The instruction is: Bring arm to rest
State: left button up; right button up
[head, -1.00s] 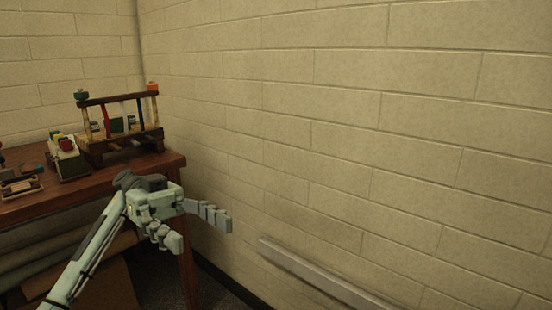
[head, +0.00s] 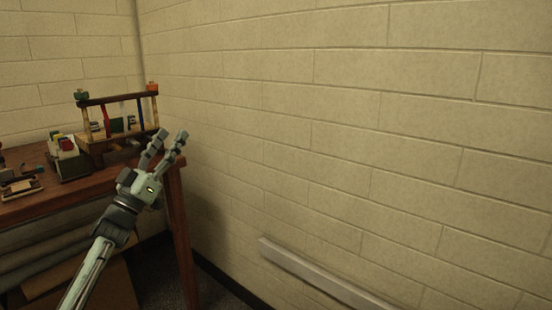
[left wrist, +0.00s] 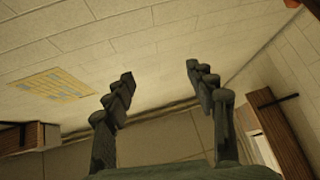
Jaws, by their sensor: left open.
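My left gripper (head: 170,140) is in the lower left of the head view. Its arm comes up from the bottom left, and the fingers point up and slightly right. The fingers are spread apart with nothing between them. They appear in front of the right end of the wooden table (head: 100,184); I cannot tell the exact gap. In the left wrist view the two fingers (left wrist: 160,82) stand apart and empty, against a pale wall. My right gripper is in neither view.
On the table stand a wooden rack (head: 118,100) with bottles or tools, a small box of coloured items (head: 68,160) and a small wooden item (head: 20,188). A block wall (head: 380,130) fills the right side. A pale rail (head: 320,275) runs low along it.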

pick_arm(q)
jog(key=w+a+f+n+g+y, duration=0.45)
jog(key=w+a+f+y, duration=0.25)
jog(key=a+f+y, duration=0.6)
jog(key=s+a+f+m+g+y, duration=0.1)
jog(key=s+f+g, duration=0.1)
jog(key=f+g, duration=0.35)
jog(key=s+a+f+m+g+y, duration=0.1)
jog(key=s+f+g+y, duration=0.15)
jog(key=f, duration=0.65)
jog(key=s+d+f+g+h, duration=0.1)
jog(key=s+d+f+g, duration=0.15)
jog(key=s+f, duration=1)
jog(key=s+d+f+g+h, duration=0.15)
jog(key=s+d+f, duration=0.25)
jog(key=s+f, duration=0.8)
jog(key=s+d+f+g, duration=0.1)
jog(key=s+d+f, duration=0.1)
jog(key=s+f, duration=0.3)
jog(key=s+d+f+g, duration=0.1)
jog(key=s+d+f, duration=0.1)
jog(key=s+f, duration=0.4)
jog(key=s+d+f+g+h, duration=0.1)
jog(key=s+f, duration=0.4)
jog(key=s, duration=0.9)
jog(key=shift+d+f+m+g, duration=0.3)
jog(key=shift+d+m+g, duration=0.1)
jog(key=shift+g, duration=0.15)
